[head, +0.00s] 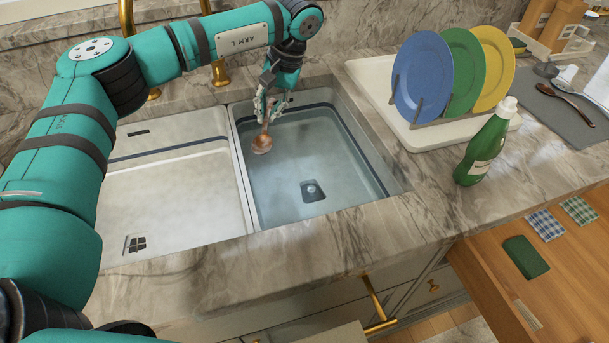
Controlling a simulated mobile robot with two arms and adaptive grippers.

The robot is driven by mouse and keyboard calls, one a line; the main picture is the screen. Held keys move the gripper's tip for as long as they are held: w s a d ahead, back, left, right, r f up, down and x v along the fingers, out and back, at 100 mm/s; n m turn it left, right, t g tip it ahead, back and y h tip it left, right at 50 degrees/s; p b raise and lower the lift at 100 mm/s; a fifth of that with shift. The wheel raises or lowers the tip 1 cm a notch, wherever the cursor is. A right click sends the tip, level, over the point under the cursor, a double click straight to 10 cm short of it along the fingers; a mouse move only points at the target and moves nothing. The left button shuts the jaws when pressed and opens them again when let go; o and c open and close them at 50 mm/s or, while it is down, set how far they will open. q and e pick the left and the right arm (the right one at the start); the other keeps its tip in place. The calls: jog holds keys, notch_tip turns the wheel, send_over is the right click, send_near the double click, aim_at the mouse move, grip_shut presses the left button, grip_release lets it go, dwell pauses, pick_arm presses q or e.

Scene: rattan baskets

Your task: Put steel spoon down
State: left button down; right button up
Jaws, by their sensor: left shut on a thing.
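My left gripper (267,108) is over the right sink basin (340,185), near its back left corner. It is shut on a spoon, which hangs with its bowl (261,144) pointing down. The bowl looks coppery brown in this light, and most of the handle is hidden by the fingers. The bowl appears in front of the basin's left side; I cannot tell whether it touches anything. My right gripper is not in view.
The left basin (180,190) looks empty. To the right are a rack with blue (423,75), green and yellow plates, a green bottle (485,145), and a grey mat (560,115) holding a brown spoon (573,94). An open wooden drawer (500,285) is at lower right. The front counter is clear.

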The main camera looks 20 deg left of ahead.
aim_at(271, 173)
pick_arm(q)
jog(key=shift+a+f+m, duration=0.15)
jog(key=shift+f+m, duration=0.1)
jog(key=shift+m, duration=0.05)
notch_tip(271, 173, down, 17)
jog(key=shift+p, duration=0.65)
jog(key=shift+f, duration=0.2)
jog(key=shift+f+b, duration=0.25)
jog(key=shift+b, duration=0.05)
jog(key=c, duration=1.8)
grip_release()
jog(key=shift+r, duration=0.1)
jog(key=shift+o, duration=0.2)
